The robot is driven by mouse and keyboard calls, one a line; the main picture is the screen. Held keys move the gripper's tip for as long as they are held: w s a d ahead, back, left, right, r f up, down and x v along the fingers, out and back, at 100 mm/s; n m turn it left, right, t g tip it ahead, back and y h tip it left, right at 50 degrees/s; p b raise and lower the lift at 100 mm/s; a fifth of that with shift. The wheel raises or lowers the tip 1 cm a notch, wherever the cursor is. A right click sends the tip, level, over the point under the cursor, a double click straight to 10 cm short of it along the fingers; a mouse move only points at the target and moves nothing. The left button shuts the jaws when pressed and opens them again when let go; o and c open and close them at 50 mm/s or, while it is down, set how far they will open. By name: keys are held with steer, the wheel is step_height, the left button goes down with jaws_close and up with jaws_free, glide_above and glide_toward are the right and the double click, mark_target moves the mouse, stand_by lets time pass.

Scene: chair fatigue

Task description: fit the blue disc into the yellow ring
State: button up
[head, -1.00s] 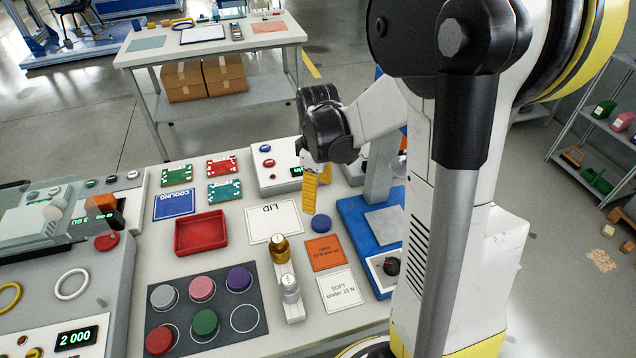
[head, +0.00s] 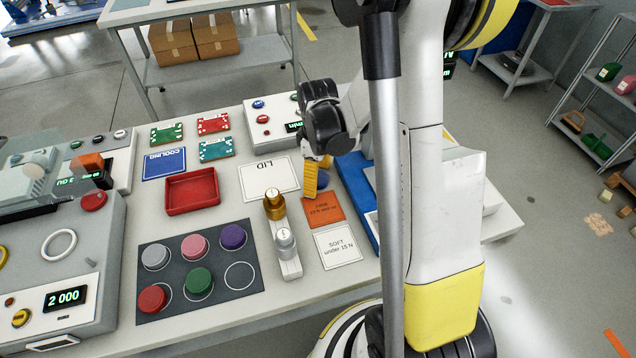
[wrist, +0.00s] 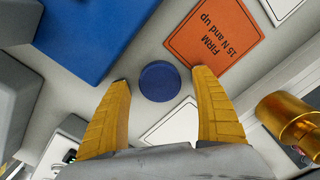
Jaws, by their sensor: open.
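The blue disc (wrist: 160,82) lies flat on the pale bench. In the wrist view it sits between the tips of my open gripper (wrist: 162,78), with visible gaps on both sides. In the head view the gripper's yellow fingers (head: 312,180) partly cover the disc (head: 323,184). I cannot tell the exact height of the fingertips above the bench. A yellow ring (head: 2,257) on the grey console at the far left is mostly cut off by the picture edge. A white ring (head: 59,245) lies to its right.
An orange FIRM card (head: 323,209) is beside the disc, with a blue block (head: 355,180) to the right. Brass and silver knobbed weights (head: 285,245) stand nearby. A dark mat (head: 220,283) holds several coloured discs and one empty outline. A red tray (head: 191,192) lies behind it.

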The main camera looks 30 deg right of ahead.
steer(key=shift+r, duration=0.1)
steer(key=c, duration=1.4)
